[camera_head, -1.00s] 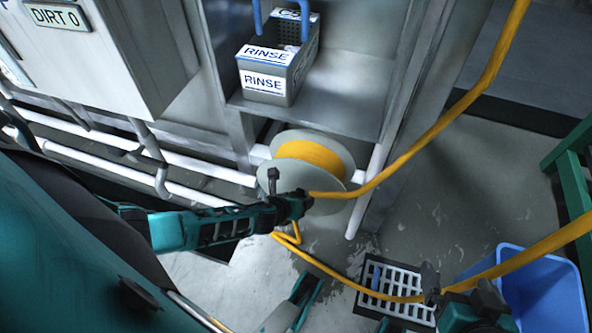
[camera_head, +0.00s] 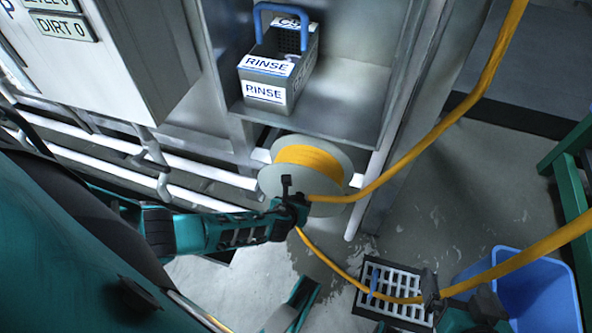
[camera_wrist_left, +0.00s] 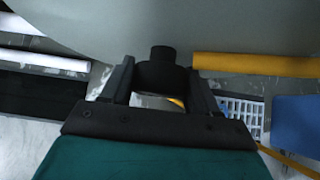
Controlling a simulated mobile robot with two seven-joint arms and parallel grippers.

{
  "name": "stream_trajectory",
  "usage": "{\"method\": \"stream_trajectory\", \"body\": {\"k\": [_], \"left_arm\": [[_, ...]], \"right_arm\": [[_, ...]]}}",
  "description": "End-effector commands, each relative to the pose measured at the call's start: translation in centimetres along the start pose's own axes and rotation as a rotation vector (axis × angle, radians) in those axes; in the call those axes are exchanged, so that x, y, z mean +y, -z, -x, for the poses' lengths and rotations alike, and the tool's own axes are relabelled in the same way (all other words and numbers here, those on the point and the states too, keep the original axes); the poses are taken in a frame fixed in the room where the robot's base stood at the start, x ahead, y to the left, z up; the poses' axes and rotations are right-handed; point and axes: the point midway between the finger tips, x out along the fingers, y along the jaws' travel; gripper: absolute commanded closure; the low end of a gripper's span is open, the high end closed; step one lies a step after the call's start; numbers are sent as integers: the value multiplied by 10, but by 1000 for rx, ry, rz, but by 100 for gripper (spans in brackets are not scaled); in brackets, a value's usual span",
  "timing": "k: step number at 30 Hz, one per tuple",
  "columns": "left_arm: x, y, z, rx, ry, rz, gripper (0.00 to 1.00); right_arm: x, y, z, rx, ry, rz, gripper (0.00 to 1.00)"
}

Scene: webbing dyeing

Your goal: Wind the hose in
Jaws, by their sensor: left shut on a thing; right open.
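The hose reel (camera_head: 330,165) is a pale spool with yellow hose (camera_head: 310,158) wound on its core, below the steel shelf. My left gripper (camera_head: 288,203) is at the reel's near face. In the left wrist view it is shut on a black knob, the reel's handle (camera_wrist_left: 160,70), with a finger on each side. Loose yellow hose (camera_head: 440,128) runs from the reel to the upper right. Another length runs from near my left gripper over the floor drain to my right gripper (camera_head: 450,300), which is open at the hose, its fingers partly hidden.
A grey caddy labelled RINSE (camera_head: 268,92) stands on the steel shelf (camera_head: 335,118). White pipes (camera_head: 200,168) run along the wall at left. A blue bin (camera_head: 545,290) and a green frame (camera_head: 572,195) are at right. The drain grate (camera_head: 400,283) lies in the floor.

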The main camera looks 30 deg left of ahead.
Motion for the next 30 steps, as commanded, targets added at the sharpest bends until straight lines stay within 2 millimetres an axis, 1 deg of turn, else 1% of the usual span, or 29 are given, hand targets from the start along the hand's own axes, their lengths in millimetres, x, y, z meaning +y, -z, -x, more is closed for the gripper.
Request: {"method": "stream_trajectory", "body": {"k": [1,3,15,21,30], "left_arm": [[-2,-2,2,0,-25,-27,70],[-2,-2,1,0,-63,-64,70],[-2,0,0,0,-229,-229,70],[-2,0,0,-1,-263,-263,70],[-2,0,0,-1,-270,-272,70]], "right_arm": [[1,4,3,2,-3,1,0],[3,4,3,2,-6,2,0],[4,0,3,-2,-10,4,0],[4,0,3,-4,-10,4,0],[3,1,3,-3,-8,4,0]]}}
